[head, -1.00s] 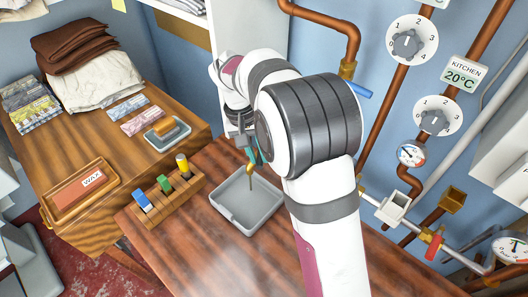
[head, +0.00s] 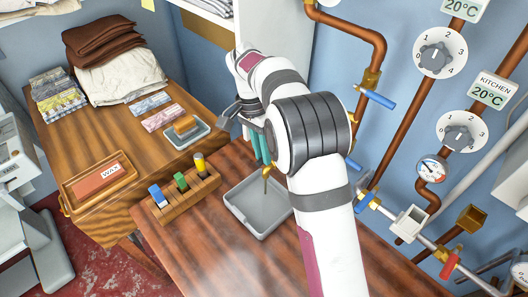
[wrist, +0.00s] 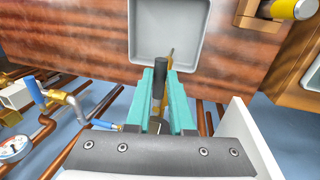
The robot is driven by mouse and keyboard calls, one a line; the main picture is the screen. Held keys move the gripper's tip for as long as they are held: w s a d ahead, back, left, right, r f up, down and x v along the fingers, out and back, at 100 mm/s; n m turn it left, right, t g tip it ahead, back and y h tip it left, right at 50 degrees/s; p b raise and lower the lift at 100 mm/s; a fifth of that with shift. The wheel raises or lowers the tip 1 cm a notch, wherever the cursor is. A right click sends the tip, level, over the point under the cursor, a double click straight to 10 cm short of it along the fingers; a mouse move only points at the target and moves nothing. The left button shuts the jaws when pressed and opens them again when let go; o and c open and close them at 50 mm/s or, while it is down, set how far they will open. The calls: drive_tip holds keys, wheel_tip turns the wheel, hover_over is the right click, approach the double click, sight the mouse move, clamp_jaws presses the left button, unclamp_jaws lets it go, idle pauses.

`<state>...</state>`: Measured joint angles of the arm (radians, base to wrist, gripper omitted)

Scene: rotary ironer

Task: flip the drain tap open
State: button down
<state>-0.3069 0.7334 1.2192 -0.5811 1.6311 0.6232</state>
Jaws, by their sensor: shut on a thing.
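Whether the tap is open cannot be told; no flow shows.
Blue-handled valves (head: 376,97) and a red-handled valve (head: 450,264) sit on the wall pipes at right. A wooden holder (head: 176,200) with coloured pieces stands left of the tray. A white panel (wrist: 252,140) is close to my gripper. The front of the wooden top is clear.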

drive_tip(key=shift+w, duration=0.1)
idle(0.4)
drive_tip(key=c, duration=0.8)
unclamp_jaws()
drive_tip(key=r, duration=0.4)
drive_tip(key=w+a+r, duration=0.1)
drive_tip(key=r, duration=0.6)
drive_tip(key=shift+w+a+r, duration=0.3)
drive_tip(key=shift+a+r, duration=0.05)
drive_tip(key=shift+r, duration=0.05)
